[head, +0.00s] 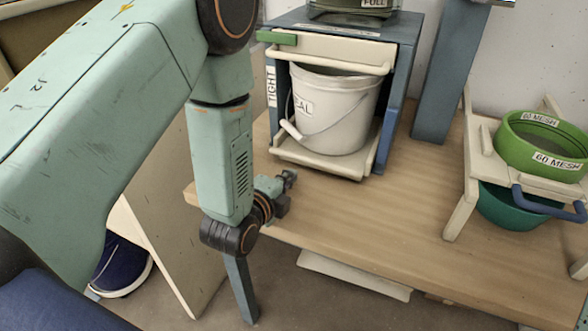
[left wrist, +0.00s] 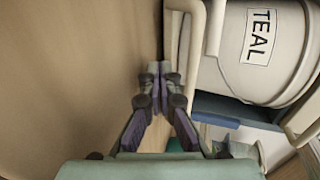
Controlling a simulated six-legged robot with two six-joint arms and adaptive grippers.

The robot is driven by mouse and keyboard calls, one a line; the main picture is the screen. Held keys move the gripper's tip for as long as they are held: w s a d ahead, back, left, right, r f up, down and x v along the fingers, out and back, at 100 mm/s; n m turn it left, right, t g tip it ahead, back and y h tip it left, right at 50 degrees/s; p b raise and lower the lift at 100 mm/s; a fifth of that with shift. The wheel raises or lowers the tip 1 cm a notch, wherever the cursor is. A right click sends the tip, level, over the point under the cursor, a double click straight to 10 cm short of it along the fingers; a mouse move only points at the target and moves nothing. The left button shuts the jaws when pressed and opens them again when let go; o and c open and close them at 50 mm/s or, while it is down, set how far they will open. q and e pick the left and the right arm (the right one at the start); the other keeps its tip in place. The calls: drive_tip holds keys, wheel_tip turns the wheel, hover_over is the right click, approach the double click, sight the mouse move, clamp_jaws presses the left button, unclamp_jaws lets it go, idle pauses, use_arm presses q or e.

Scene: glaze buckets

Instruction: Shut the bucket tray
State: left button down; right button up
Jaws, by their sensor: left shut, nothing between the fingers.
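The bucket tray (head: 318,167) is a cream tray with a raised rim, low in a blue-grey cabinet (head: 408,62). It sticks out past the cabinet's front. A white bucket (head: 335,115) with a wire handle and a label stands upright on it. In the left wrist view the bucket (left wrist: 268,62) reads TEAL, and the tray's cream edge (left wrist: 184,48) lies just right of the fingers. My left gripper (head: 291,176) is shut and empty, low over the bench in front of the tray. Its fingertips (left wrist: 158,72) are close to the tray edge; contact is unclear.
A green sieve (head: 543,146) marked 60 MESH sits on a cream stand at the right, with a teal bowl (head: 508,207) below. A blue-grey post (head: 449,75) stands right of the cabinet. The wooden bench (head: 400,215) is clear between cabinet and stand.

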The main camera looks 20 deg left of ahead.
sight(304, 154)
use_arm(q)
drive_tip(key=w, duration=0.3)
drive_tip(key=shift+w+a, duration=0.1)
drive_tip(key=shift+a, duration=0.1)
drive_tip(key=shift+w+a+f, duration=0.1)
drive_tip(key=shift+w, duration=0.3)
drive_tip(key=shift+d+r, duration=0.2)
drive_tip(key=shift+d, duration=0.05)
drive_tip(key=shift+a, duration=0.1)
drive_tip(key=shift+w+b, duration=0.4)
drive_tip(key=shift+w, duration=1.9)
drive_tip(key=shift+s+f, duration=0.1)
